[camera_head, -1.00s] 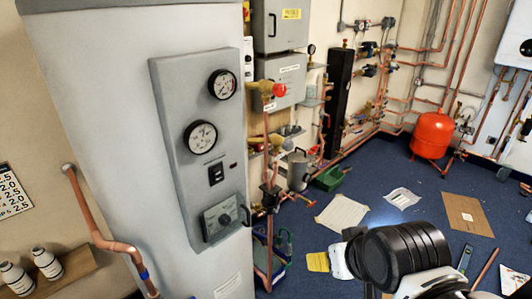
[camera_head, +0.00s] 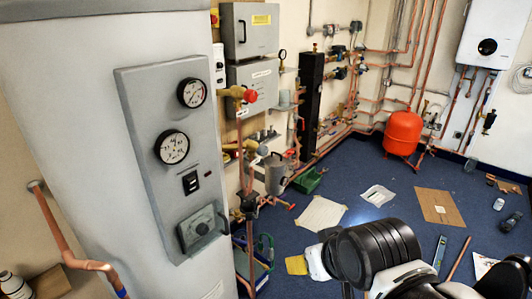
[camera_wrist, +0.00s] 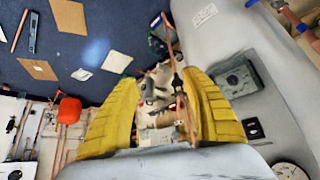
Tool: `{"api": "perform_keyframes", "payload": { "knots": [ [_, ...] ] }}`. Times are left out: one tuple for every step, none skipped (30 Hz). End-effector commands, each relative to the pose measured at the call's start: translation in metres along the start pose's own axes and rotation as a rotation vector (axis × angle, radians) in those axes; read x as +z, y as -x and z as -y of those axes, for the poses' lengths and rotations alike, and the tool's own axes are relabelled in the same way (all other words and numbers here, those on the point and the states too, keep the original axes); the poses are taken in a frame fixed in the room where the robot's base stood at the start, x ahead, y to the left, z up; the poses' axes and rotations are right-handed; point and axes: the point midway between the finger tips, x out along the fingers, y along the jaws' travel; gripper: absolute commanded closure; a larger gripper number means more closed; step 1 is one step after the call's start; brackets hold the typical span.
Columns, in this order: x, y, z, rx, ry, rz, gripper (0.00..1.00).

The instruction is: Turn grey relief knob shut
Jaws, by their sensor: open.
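I cannot tell for sure which part is the grey relief knob. A grey dial unit (camera_head: 202,229) sits low on the grey panel of the tall white cylinder, and it also shows at the right in the wrist view (camera_wrist: 237,78). A brass valve (camera_head: 236,92) with a red knob (camera_head: 250,97) stands out to the right of the panel. My gripper (camera_wrist: 160,84) shows two yellow fingers spread apart in the wrist view, with nothing between them. Pipework appears beyond the gap, and the fingers touch nothing that I can see. The gripper is out of sight in the head view.
Two round gauges (camera_head: 172,147) and a switch are on the panel. Copper pipes (camera_head: 248,180) run beside the cylinder. A red vessel (camera_head: 403,132) stands at the back. Cardboard (camera_head: 436,206), sheets and tools lie on the blue floor, which has clear patches.

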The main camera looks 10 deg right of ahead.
Motion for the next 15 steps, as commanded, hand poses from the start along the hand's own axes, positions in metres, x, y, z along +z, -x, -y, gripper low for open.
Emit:
{"api": "perform_keyframes", "payload": {
  "knots": [
    [0.0, 0.0, 0.0, 0.0, 0.0, 0.0, 0.45],
    [0.0, 0.0, 0.0, 0.0, 0.0, 0.0, 0.45],
    [0.0, 0.0, 0.0, 0.0, 0.0, 0.0, 0.45],
    [0.0, 0.0, 0.0, 0.0, 0.0, 0.0, 0.45],
    [-0.001, 0.0, 0.0, -0.001, -0.003, 0.0, 0.45],
    [-0.003, 0.0, 0.001, -0.006, -0.012, 0.001, 0.45],
    [-0.005, -0.001, 0.002, -0.012, -0.026, 0.001, 0.45],
    [-0.009, -0.001, 0.003, -0.021, -0.044, 0.002, 0.45],
    [-0.016, -0.002, 0.006, -0.038, -0.08, 0.004, 0.45],
    [-0.023, -0.003, 0.009, -0.055, -0.116, 0.006, 0.45],
    [-0.031, -0.005, 0.011, -0.075, -0.158, 0.008, 0.45],
    [-0.044, -0.009, 0.016, -0.108, -0.225, 0.012, 0.45],
    [-0.056, -0.012, 0.019, -0.135, -0.281, 0.015, 0.45],
    [-0.067, -0.015, 0.022, -0.165, -0.341, 0.019, 0.45],
    [-0.083, -0.021, 0.027, -0.206, -0.423, 0.024, 0.45]
  ]
}}
